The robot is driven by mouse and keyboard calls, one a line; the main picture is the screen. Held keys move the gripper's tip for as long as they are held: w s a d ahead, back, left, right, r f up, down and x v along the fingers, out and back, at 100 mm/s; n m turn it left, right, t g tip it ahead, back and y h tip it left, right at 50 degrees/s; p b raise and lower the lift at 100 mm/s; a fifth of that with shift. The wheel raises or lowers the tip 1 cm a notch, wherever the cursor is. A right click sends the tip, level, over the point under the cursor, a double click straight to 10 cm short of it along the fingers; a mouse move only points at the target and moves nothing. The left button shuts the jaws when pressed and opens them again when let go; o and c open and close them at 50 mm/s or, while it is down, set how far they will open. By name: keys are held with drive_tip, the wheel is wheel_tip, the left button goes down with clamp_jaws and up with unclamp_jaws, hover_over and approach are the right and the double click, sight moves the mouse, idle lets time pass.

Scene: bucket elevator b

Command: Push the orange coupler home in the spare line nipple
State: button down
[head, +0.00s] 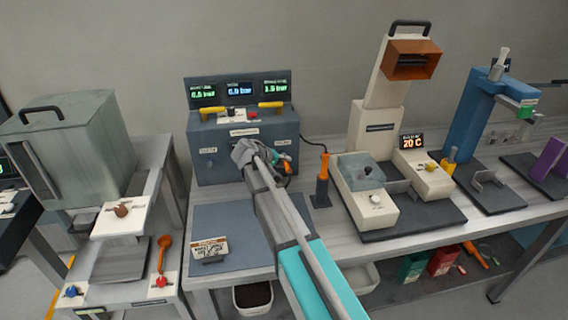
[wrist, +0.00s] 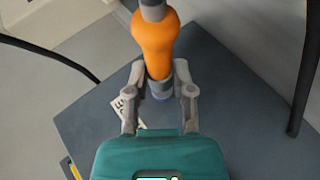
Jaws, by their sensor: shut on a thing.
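The orange coupler (wrist: 154,45) fills the upper middle of the wrist view, with grey parts at both ends. My gripper (wrist: 159,92) is shut on it, one grey finger on each side near its lower grey end. In the head view my gripper (head: 284,168) is at the front face of the blue-grey panel box (head: 220,150), on its right half, and a bit of orange shows beside it. The spare line nipple is hidden, and I cannot tell how far the coupler sits on it.
Three lit pressure displays (head: 240,90) and yellow handles (head: 271,104) top the box. A black hose (head: 316,147) runs near an orange-handled tool in a dark stand (head: 322,190). A cream machine (head: 366,195) stands right. The blue-grey mat (head: 225,222) holds a small sign (head: 209,249).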

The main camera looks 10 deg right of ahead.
drive_tip(key=shift+w, duration=0.9)
drive_tip(key=shift+c, duration=2)
unclamp_jaws()
drive_tip(key=s, duration=0.9)
